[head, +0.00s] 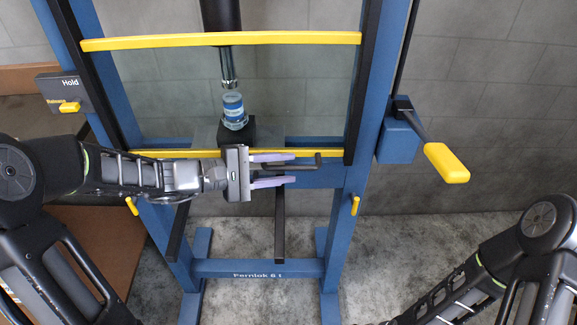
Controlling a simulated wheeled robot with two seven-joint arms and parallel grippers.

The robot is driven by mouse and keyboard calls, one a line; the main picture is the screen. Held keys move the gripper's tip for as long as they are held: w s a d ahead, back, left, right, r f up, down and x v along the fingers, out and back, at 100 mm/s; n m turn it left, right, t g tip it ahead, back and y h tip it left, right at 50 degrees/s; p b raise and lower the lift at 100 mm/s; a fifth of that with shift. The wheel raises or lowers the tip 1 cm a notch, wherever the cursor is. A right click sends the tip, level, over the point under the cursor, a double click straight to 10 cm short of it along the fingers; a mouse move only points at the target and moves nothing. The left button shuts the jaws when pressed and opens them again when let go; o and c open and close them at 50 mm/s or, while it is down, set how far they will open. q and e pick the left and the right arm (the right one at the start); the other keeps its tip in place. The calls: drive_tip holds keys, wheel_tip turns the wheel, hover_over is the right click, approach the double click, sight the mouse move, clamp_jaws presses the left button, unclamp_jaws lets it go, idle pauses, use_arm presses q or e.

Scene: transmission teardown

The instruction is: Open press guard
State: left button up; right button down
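The blue press (336,225) stands in front of me. Its guard is a clear panel (300,95) between a yellow top bar (220,41) and a yellow bottom bar (325,153), and it covers the press opening. A black handle (305,164) sits at the guard's lower edge. My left gripper (293,169) reaches in from the left with its two fingers apart, one above and one below the handle. A gap shows between fingers and handle; I cannot tell whether either touches. My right arm (480,285) is at the lower right, with its gripper out of frame.
Behind the guard, a blue-labelled part (234,110) stands below the press ram (228,68). A yellow-handled lever (446,163) sticks out at the right. A "Hold" switch plate (62,92) is at the left. Floor to the right is clear.

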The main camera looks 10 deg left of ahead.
use_arm(q)
drive_tip(key=shift+w+d+f, duration=0.2)
drive_tip(key=shift+w+d, duration=0.2)
drive_tip(key=shift+d, duration=0.2)
clamp_jaws()
idle(1.1)
